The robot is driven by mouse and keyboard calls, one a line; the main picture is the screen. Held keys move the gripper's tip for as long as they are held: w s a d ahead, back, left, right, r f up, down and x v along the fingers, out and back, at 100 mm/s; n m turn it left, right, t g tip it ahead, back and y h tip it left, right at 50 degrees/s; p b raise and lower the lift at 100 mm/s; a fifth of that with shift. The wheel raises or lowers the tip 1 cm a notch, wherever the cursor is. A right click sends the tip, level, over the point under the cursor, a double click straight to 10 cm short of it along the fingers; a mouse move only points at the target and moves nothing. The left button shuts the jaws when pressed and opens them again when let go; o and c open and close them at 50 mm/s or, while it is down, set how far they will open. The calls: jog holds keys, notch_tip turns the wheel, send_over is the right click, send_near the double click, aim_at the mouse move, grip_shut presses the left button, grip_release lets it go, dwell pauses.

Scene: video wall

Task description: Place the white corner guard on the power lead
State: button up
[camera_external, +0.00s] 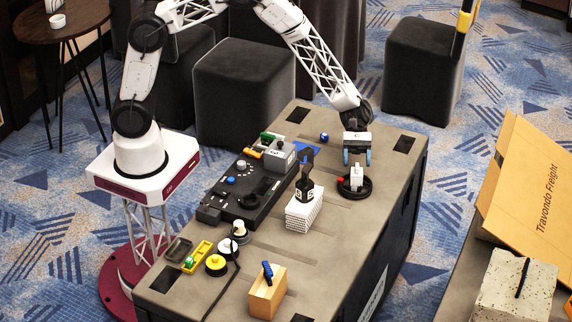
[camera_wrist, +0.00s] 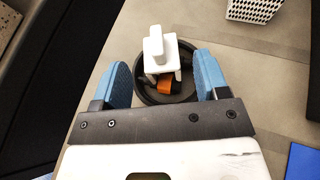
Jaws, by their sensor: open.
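The white corner guard (camera_external: 357,177) appears to be the small white blocky piece with a raised tab, on a black round dish (camera_external: 364,192). In the wrist view the white piece (camera_wrist: 160,53) sits over the dish (camera_wrist: 150,95), with an orange item (camera_wrist: 165,87) partly under it. My gripper (camera_external: 357,157) is open just above the white piece; its blue fingers (camera_wrist: 164,72) lie on either side of it, apart from it. A thin black cord (camera_external: 236,262), possibly the power lead, runs along the table's front left beside a whitish knob-topped piece (camera_external: 240,231).
A black control panel (camera_external: 240,200) and a white stack (camera_external: 303,212) with a black item on top stand left of my gripper. A wooden block (camera_external: 267,292) with a blue clip is at the front. A small blue ball (camera_external: 324,137) lies behind. Table right of the stack is mostly bare.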

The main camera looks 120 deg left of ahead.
jog(key=v, duration=0.7)
dwell(0.8)
jog(key=s+d+r+m+g+y, duration=0.3)
jog(key=s+d+r+m, duration=0.3)
jog(key=s+d+r, duration=0.35)
jog(key=s+d+r+m+g+y, duration=0.2)
jog(key=s+d+r+m, duration=0.4)
jog(key=d+r, duration=0.5)
jog(key=s+d+r+m+y, duration=0.1)
jog(key=s+r+m+y, duration=0.1)
jog(key=s, duration=0.7)
jog(key=s+d+r+m+t+y, duration=0.1)
jog(key=s+d+r+m+y, duration=0.1)
jog(key=s, duration=0.7)
jog(key=s+d+r+m+t+y, duration=0.1)
jog(key=s+r+m, duration=0.4)
jog(key=s, duration=0.5)
jog(key=shift+d+m+y, duration=0.75)
jog(key=shift+m+y, duration=0.05)
jog(key=shift+y, duration=0.4)
